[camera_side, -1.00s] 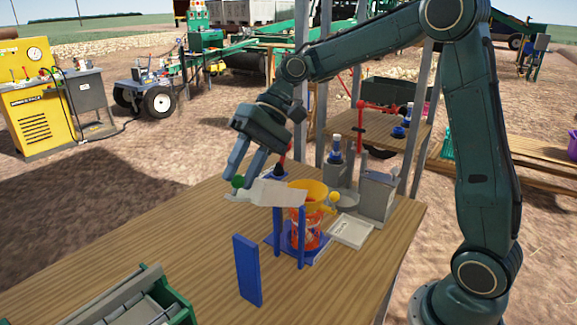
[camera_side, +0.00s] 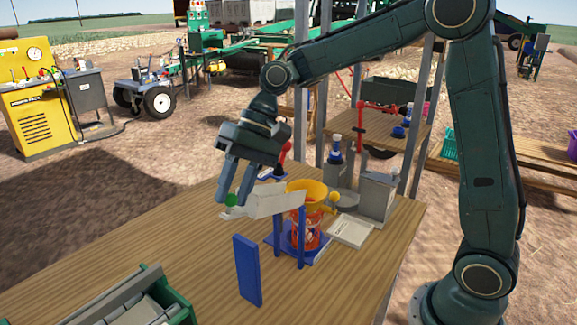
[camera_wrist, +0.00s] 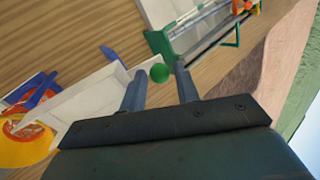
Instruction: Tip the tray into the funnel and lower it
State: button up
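The pale grey tray (camera_side: 275,203) reaches from the blue posts (camera_side: 301,222) beside the funnel out to the left, sloping slightly down to its outer end. It also shows in the wrist view (camera_wrist: 92,97). A green ball-shaped knob (camera_side: 232,200) is at its outer end. My gripper (camera_side: 234,198) points down with its fingertips on either side of the knob, which shows between them in the wrist view (camera_wrist: 160,73). The fingers appear shut on it. The yellow funnel (camera_side: 311,190) sits over an orange-red container (camera_side: 306,231) at the tray's inner end. Reddish contents show in the funnel, not clearly identifiable.
A blue upright panel (camera_side: 247,270) stands in front of the tray. A green-framed grey device (camera_side: 135,302) is at the table's near left. A grey box (camera_side: 377,197) and a pale flat plate (camera_side: 351,230) stand right of the funnel. The table left of the tray is clear.

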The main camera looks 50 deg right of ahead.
aim_at(228, 207)
jog(key=shift+a+f+h, duration=0.55)
jog(key=shift+a+f, duration=0.05)
jog(key=shift+f, duration=0.3)
jog(key=shift+a+f+h, duration=0.55)
jog(key=shift+f, duration=0.3)
jog(key=shift+a+f+h, duration=0.35)
jog(key=shift+f+h, duration=0.15)
jog(key=shift+f, duration=0.35)
jog(key=shift+a+f+h, duration=0.3)
jog(key=shift+f+h, duration=0.2)
jog(key=shift+f, duration=0.35)
jog(key=v, duration=1.3)
jog(key=shift+r, duration=0.3)
jog(key=shift+s+d+r, duration=0.1)
jog(key=shift+s+r, duration=0.1)
jog(key=shift+s, duration=0.05)
jog(key=s+d+f+n+t+h, duration=0.1)
jog(key=s+d+f+t, duration=0.1)
jog(key=s+d, duration=0.4)
jog(key=s+d+f+n+t+h, duration=0.1)
jog(key=s+d, duration=0.6)
jog(key=s, duration=0.8)
jog(key=shift+d+f+t, duration=0.35)
jog(key=shift+f+t, duration=0.15)
jog(key=shift+t, duration=0.6)
